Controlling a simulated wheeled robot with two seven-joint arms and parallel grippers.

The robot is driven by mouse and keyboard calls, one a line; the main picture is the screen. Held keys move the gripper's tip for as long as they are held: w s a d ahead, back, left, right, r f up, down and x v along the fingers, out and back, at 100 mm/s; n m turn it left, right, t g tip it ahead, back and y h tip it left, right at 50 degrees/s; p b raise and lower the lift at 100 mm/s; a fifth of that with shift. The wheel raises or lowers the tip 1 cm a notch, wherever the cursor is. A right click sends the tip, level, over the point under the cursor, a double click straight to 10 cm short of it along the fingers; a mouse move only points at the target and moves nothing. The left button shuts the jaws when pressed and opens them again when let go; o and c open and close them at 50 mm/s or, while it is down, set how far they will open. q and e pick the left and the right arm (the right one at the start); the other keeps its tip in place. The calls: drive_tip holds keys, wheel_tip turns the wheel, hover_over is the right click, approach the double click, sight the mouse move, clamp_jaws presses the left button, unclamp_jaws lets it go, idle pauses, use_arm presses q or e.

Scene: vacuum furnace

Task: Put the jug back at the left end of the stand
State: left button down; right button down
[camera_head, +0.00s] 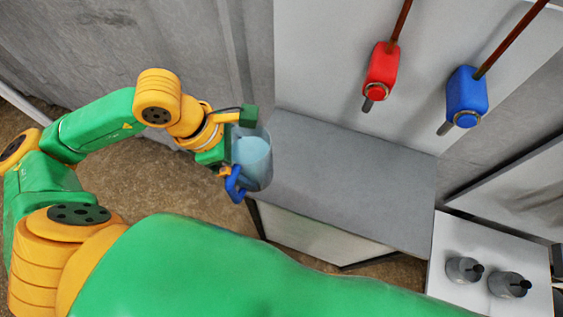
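The jug (253,162) is a translucent pale blue vessel with a blue handle (235,185) at its lower left in the picture. It shows at the left edge of the grey-topped stand (350,185) and overlaps that edge. Whether its base rests on the top is hidden. My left gripper (232,136) is at the jug's upper left, its green fingers spread wide at the rim. I cannot tell whether they press on the jug. My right gripper is not in view.
A red block (382,70) and a blue block (467,95) on brown rods are at the pale back panel. The visible stand top right of the jug is bare. Two grey knobbed pieces (464,269) (509,284) sit on a white surface at lower right.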

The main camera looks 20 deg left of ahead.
sight(261, 143)
use_arm(q)
drive_tip(key=w, duration=0.1)
drive_tip(key=w+d+p, duration=0.1)
drive_tip(key=w, duration=0.1)
drive_tip(key=w+d+f+p, duration=0.1)
drive_tip(key=shift+w, duration=0.35)
drive_tip(key=w+f, duration=0.1)
drive_tip(key=f, duration=0.1)
drive_tip(key=w+d+f+p, duration=0.1)
drive_tip(key=w+f, duration=0.3)
drive_tip(key=shift+w+d+f, duration=0.25)
drive_tip(key=shift+d, duration=0.05)
drive_tip(key=f+p, duration=0.1)
drive_tip(key=f, duration=0.2)
drive_tip(key=shift+w+f+p, duration=0.2)
drive_tip(key=shift+f+p, duration=0.1)
drive_tip(key=shift+p, duration=0.05)
drive_tip(key=shift+f, duration=0.1)
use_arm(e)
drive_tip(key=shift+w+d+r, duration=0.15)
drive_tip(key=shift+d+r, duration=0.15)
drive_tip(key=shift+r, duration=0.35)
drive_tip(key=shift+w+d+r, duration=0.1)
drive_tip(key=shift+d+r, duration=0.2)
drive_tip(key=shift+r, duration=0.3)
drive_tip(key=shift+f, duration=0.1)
